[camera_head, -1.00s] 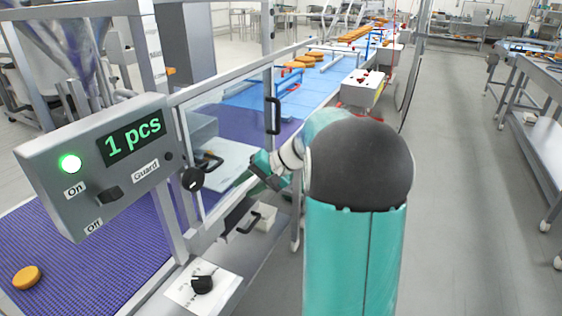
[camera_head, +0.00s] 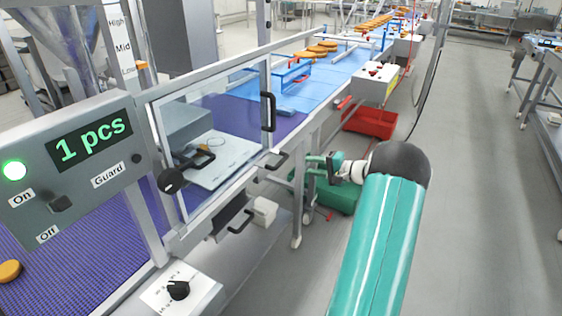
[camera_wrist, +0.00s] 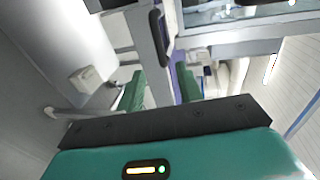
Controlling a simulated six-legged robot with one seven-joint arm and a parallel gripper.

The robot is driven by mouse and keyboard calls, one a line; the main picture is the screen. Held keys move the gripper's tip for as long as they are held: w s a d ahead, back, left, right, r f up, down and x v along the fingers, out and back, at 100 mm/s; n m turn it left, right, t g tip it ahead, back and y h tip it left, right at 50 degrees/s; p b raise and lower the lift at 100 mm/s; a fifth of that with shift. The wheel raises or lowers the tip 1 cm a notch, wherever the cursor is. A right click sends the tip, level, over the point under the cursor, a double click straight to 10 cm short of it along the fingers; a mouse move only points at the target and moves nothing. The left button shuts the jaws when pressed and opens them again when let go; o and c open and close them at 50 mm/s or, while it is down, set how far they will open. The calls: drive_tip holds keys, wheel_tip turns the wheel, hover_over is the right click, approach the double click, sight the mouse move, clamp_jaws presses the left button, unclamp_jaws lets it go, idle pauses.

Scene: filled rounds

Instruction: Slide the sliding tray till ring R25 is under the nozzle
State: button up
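The sliding tray (camera_head: 209,176) is a pale plate behind the clear guard door, with a thin ring outline on it. I cannot read any ring label. A black handle (camera_head: 278,160) sticks out at the tray's right, outside the frame. No nozzle can be made out. My gripper (camera_head: 314,165) is right of that handle, apart from it, beyond the machine's near side. In the wrist view my gripper (camera_wrist: 160,88) has its two green fingers apart with nothing held between them.
The guard door has a black upright handle (camera_head: 268,112). A control box (camera_head: 75,165) reads "1 pcs" with a green light. A drawer-like part with a handle (camera_head: 237,221) is below the tray. The aisle floor at right is clear.

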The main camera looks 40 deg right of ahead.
sight(283, 162)
drive_tip(key=x, duration=1.3)
drive_tip(key=shift+w+a+f, duration=0.1)
drive_tip(key=shift+a, duration=0.1)
clamp_jaws()
